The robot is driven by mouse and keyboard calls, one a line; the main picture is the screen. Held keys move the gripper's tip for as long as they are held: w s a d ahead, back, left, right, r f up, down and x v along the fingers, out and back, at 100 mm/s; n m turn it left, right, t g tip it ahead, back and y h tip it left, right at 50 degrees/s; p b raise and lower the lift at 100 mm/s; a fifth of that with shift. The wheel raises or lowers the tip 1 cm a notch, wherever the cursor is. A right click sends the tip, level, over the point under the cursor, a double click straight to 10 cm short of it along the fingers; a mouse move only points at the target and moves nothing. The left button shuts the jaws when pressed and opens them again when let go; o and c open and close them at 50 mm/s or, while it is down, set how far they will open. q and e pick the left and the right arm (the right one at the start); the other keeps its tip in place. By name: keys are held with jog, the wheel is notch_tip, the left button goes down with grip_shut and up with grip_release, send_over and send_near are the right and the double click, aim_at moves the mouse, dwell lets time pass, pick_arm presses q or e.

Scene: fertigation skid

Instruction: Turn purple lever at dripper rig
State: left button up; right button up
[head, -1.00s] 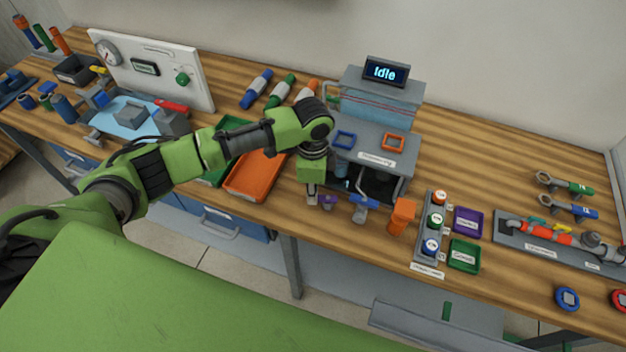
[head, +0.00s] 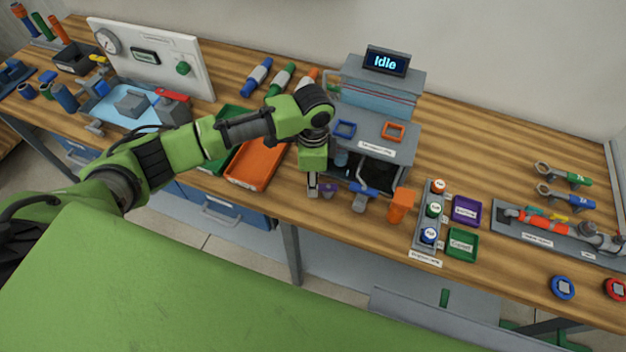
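The dripper rig (head: 376,131) is a grey box on the bench with a clear bluish tank on top and a small display (head: 386,62) reading "Idle". The purple lever (head: 328,190) is small and sits low at the rig's front left corner. My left gripper (head: 313,190) points down just left of the purple lever, very close to it; I cannot tell whether they touch. Its fingers are too small and edge-on to show whether they are open or shut. A blue lever (head: 362,193) stands right of the purple one. My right gripper is not in view.
An orange tray (head: 256,167) and a green tray (head: 222,155) lie left of the rig, under my arm. An orange block (head: 401,205) stands at its front right. Beyond are a bottle rack (head: 431,222), a purple tray (head: 466,210) and a green tray (head: 462,245).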

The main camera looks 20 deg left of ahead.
pick_arm(q)
notch_tip(320, 180, up, 11)
jog(key=shift+r, duration=0.15)
dwell(4.5)
jog(key=shift+s+a+t+h+b, duration=0.7)
jog(key=shift+s+a+h+b, duration=0.65)
jog(key=shift+a+h, duration=1.35)
jog(key=shift+y, duration=0.6)
jog(key=p+x, duration=0.1)
jog(key=x, duration=0.6)
jog(key=p+x, duration=0.1)
jog(key=x, duration=0.3)
jog(key=shift+w+a+p, duration=0.15)
jog(key=shift+w+p, duration=0.2)
jog(key=shift+x, duration=0.95)
jog(key=shift+a, duration=0.1)
grip_shut()
